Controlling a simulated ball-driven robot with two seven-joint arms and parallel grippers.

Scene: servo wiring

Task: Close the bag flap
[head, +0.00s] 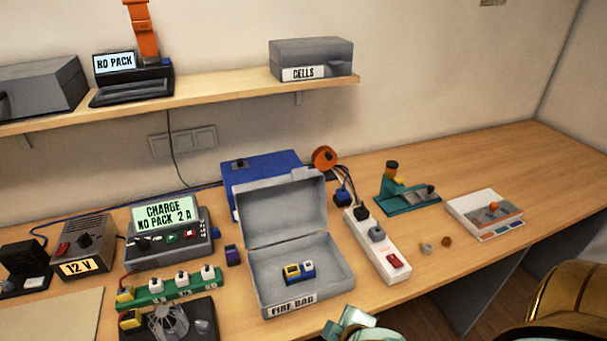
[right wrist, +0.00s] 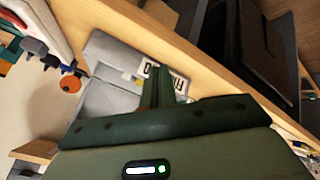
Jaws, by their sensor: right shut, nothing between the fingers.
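The grey fire bag (head: 255,278) stands open on the bench, its "FIRE BAG" label on the front. Its flap (head: 282,210) is raised and leans back, standing up behind the bag's opening. A small yellow and blue pack (head: 299,271) lies inside on the bag's floor. My right gripper (head: 345,322) is at the bottom edge of the head view, in front of the bag's right front corner and apart from the flap. In the right wrist view the shut fingers (right wrist: 157,84) partly hide the bag (right wrist: 112,52) and its label. My left gripper is not in view.
A white power strip (head: 376,245) stands close on the bag's right. A blue box (head: 262,167) is behind the flap. The charger (head: 170,240) and a green board (head: 170,287) are on the left.

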